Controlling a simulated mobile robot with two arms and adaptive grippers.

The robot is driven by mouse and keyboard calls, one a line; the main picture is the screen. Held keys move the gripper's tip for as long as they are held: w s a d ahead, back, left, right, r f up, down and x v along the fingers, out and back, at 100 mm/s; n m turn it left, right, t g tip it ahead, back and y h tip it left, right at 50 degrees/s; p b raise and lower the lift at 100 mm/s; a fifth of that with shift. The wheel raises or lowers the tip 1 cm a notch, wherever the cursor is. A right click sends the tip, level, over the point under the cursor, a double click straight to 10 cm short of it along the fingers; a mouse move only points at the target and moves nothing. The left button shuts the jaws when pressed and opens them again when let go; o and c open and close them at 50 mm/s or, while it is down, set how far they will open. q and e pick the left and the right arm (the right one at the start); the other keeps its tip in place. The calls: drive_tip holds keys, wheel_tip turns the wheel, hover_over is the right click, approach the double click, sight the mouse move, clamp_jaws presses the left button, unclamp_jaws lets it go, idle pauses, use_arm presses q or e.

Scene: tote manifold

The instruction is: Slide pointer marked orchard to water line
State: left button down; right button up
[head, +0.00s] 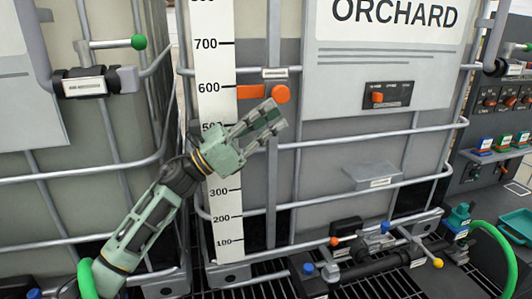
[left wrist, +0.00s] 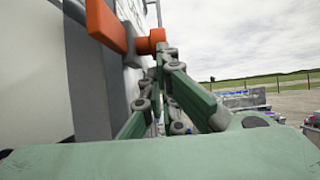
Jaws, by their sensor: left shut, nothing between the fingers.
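The tank marked ORCHARD (head: 408,12) stands right of centre in the head view. A white scale (head: 213,65) with black numbers runs up its left side. An orange pointer (head: 250,92) points left at the scale, just below the 600 mark, with an orange round knob (head: 281,93) on its right. In the left wrist view the pointer (left wrist: 105,25) and knob (left wrist: 150,42) are just beyond the fingers. My left gripper (head: 277,113) is shut and empty, just below the knob; I cannot tell whether it touches. The water line is not clear to me. My right gripper is out of view.
Metal cage bars (head: 330,143) cross the tank's front. A switch box (head: 388,95) is to the right of the knob. Another tank (head: 30,125) stands at left. Pipes and valves (head: 380,262) are below, and a control panel (head: 490,110) is at far right.

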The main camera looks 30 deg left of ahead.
sight(270, 82)
use_arm(q)
wheel_tip(270, 82, up, 8)
drive_tip(key=shift+f+p, duration=0.25)
drive_tip(key=shift+p, duration=0.6)
drive_tip(key=shift+r, duration=0.75)
